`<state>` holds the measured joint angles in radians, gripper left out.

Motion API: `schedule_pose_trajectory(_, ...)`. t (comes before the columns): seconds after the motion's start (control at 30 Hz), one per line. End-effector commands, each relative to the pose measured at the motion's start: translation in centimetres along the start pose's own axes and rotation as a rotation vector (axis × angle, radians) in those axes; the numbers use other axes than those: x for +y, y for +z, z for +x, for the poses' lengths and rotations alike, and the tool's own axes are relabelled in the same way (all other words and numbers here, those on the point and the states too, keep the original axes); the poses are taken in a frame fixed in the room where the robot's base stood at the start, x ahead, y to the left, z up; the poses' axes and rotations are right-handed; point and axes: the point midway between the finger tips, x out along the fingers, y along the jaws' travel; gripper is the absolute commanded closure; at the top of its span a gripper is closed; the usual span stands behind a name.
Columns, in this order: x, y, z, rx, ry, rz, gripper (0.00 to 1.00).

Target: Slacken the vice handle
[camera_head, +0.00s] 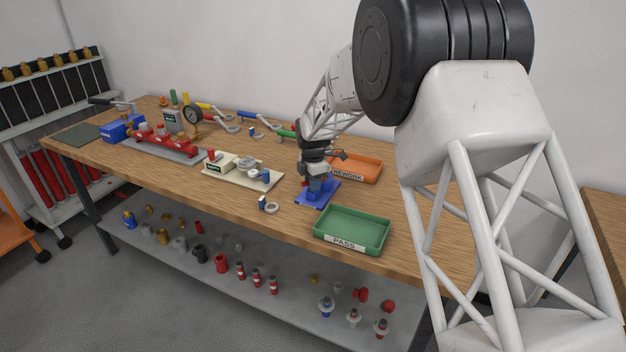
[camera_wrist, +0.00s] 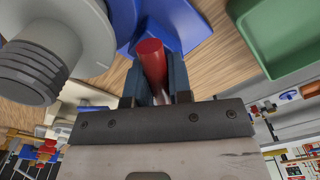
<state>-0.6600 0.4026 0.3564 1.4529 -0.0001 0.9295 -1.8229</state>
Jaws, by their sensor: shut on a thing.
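The blue vice (camera_head: 322,194) stands on the bench between the green and orange trays. Part of its blue body (camera_wrist: 190,28) shows at the top of the wrist view. My gripper (camera_head: 316,178) is down at the vice in the head view and hides much of it. In the wrist view the two dark fingers of my gripper (camera_wrist: 158,85) are shut on the red-ended vice handle (camera_wrist: 150,55), one finger on each side. A large grey threaded fitting (camera_wrist: 48,65) is close beside the gripper at upper left. The handle cannot be made out in the head view.
The green PASS tray (camera_head: 352,243) is in front of the vice, and the orange REWORK tray (camera_head: 369,170) is behind it. A cream fixture board (camera_head: 225,179) lies to the left. A small ring (camera_head: 271,208) lies near the front edge. Bare wood surrounds the vice's left side.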

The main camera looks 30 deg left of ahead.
Motion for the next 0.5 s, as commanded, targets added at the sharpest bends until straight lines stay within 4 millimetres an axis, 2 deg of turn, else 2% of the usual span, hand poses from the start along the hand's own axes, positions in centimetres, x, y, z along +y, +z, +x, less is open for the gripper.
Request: schedule_pose_trajectory(0.5,-0.05,-0.09,0.01,0.001,-0.001,-0.278,1.0)
